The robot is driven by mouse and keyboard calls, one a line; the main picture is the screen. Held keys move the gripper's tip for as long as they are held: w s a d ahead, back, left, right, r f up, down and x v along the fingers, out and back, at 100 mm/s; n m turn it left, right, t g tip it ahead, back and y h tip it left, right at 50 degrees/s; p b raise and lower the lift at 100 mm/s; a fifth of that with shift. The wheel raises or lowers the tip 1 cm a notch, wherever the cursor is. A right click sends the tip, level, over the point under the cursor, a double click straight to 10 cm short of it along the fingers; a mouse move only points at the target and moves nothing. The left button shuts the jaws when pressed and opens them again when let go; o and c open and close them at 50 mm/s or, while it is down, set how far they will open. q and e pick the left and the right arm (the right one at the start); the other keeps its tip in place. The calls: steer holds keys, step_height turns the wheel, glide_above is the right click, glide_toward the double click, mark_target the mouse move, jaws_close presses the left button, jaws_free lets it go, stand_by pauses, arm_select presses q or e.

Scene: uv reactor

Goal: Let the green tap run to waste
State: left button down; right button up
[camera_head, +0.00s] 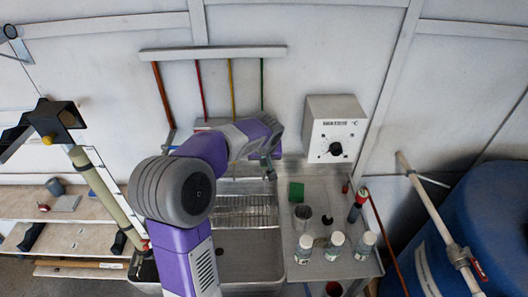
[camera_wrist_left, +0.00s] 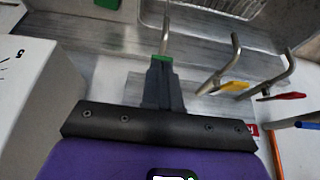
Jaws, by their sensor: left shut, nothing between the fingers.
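My left gripper (camera_head: 268,165) is shut and empty, reaching to the wall behind the sink. In the left wrist view its fingers (camera_wrist_left: 162,75) point at the green tap lever (camera_wrist_left: 161,59). Only a small green strip of the lever shows just beyond the fingertips; the rest is hidden, and I cannot tell whether they touch. A metal spout (camera_wrist_left: 165,35) rises past the green strip toward the sink. The green pipe (camera_head: 262,85) runs down the wall above my gripper. The sink (camera_head: 250,258) lies below my arm. My right gripper is not in view.
Beside the green lever are yellow (camera_wrist_left: 235,86), red (camera_wrist_left: 290,96) and blue (camera_wrist_left: 308,125) levers. A white control box (camera_head: 335,130) hangs to the right. The counter holds a green block (camera_head: 296,191), a metal cup (camera_head: 302,214) and capped bottles (camera_head: 334,245). A wire rack (camera_head: 245,210) spans the sink.

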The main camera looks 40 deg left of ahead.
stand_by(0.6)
arm_select(q)
steer(key=shift+r+p, duration=0.5)
steer(key=shift+r, duration=0.3)
steer(key=shift+w+a+r+p, duration=0.1)
steer(key=shift+r+p, duration=0.35)
steer(key=shift+r, duration=0.05)
steer(key=r+p, duration=0.3)
steer(key=r, duration=0.1)
steer(key=shift+w+a, duration=0.2)
steer(key=shift+w, duration=0.05)
steer(key=w+a+v, duration=0.1)
steer(key=v, duration=0.7)
steer(key=shift+r, duration=0.7)
